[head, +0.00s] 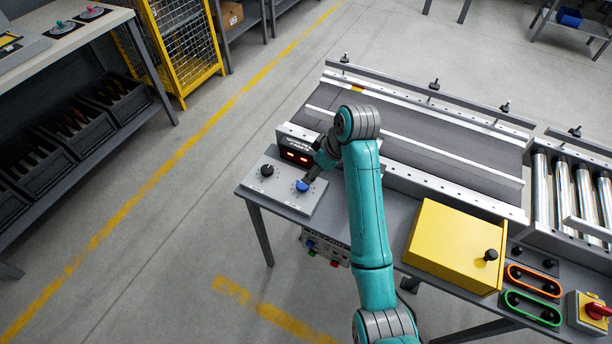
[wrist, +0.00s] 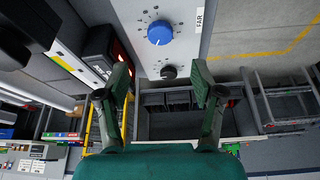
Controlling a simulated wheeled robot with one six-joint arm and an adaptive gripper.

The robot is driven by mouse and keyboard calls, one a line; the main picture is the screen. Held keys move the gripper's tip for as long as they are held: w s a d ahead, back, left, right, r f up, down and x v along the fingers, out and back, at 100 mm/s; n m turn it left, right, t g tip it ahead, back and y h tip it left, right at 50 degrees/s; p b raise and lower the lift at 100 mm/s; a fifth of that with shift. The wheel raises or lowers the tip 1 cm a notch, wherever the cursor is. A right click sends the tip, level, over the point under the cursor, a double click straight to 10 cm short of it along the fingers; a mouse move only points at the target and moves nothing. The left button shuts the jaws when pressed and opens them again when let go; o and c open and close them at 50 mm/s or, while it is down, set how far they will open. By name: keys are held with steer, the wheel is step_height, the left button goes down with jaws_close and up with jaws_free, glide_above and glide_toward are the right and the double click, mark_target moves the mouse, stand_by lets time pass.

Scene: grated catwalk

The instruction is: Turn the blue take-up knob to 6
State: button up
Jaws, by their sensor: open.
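The blue take-up knob (head: 302,186) sits on a light grey sloped panel (head: 284,202) at the left end of the bench. In the wrist view the blue knob (wrist: 160,33) is at the top centre, with small dial marks around it. Its pointer and the numbers are too small to read surely. My gripper (wrist: 161,76) is open, its two fingers apart and empty. In the head view my gripper (head: 312,178) is just above and beside the blue knob, partly covering the panel. I cannot tell whether it touches the knob.
A black knob (head: 267,170) shares the panel and shows between my fingers in the wrist view (wrist: 168,72). A red-lit display (head: 297,157) stands behind it. A conveyor (head: 430,130) and a yellow box (head: 452,245) lie to the right. Floor left of the bench is clear.

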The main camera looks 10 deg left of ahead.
mark_target(304, 185)
steer(key=x, duration=1)
steer(key=c, duration=1.1)
